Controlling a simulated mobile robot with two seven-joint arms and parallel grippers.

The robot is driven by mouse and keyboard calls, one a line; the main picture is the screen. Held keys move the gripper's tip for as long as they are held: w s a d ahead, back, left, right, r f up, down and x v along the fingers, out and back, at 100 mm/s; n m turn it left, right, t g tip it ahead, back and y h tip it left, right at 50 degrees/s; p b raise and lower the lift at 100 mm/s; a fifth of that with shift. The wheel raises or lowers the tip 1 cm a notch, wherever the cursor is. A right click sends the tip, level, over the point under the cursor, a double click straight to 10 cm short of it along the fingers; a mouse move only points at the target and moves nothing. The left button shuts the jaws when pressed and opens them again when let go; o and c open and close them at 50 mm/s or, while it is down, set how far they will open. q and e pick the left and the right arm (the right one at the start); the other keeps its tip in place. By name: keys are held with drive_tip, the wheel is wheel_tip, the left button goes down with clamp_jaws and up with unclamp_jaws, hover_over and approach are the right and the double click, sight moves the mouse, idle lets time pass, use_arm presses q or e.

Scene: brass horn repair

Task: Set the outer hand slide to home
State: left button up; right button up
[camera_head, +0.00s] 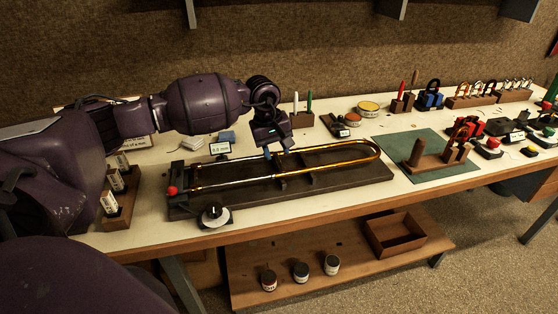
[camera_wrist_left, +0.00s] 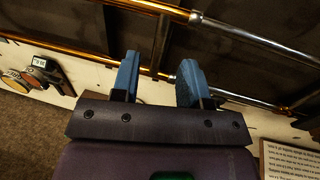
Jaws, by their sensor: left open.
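The outer hand slide (camera_head: 340,166), a long brass U with its bow at the right, lies along a dark bench fixture (camera_head: 240,200). Silvery tube (camera_head: 225,183) shows at its left part. My left gripper (camera_head: 279,153) is open above the slide's middle, fingers pointing down. Nothing is gripped; I cannot tell whether the fingers touch the tube. A small display (camera_head: 220,148) stands behind the fixture, seemingly reading 0.0 mm. My right gripper is out of view.
A red knob (camera_head: 172,190) is at the fixture's left end, with a round dial (camera_head: 214,215) in front. A green mat (camera_head: 400,148) with a wooden stand lies right. Tools and racks line the back. A lower shelf (camera_head: 290,268) holds jars and a wooden tray (camera_head: 395,236).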

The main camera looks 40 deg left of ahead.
sight(280, 164)
use_arm(q)
drive_tip(key=shift+w+d+f, duration=0.15)
drive_tip(key=shift+f, duration=0.9)
drive_tip(key=shift+w+d+f, duration=0.1)
drive_tip(key=shift+w+f, duration=0.05)
drive_tip(key=shift+f, duration=0.85)
clamp_jaws()
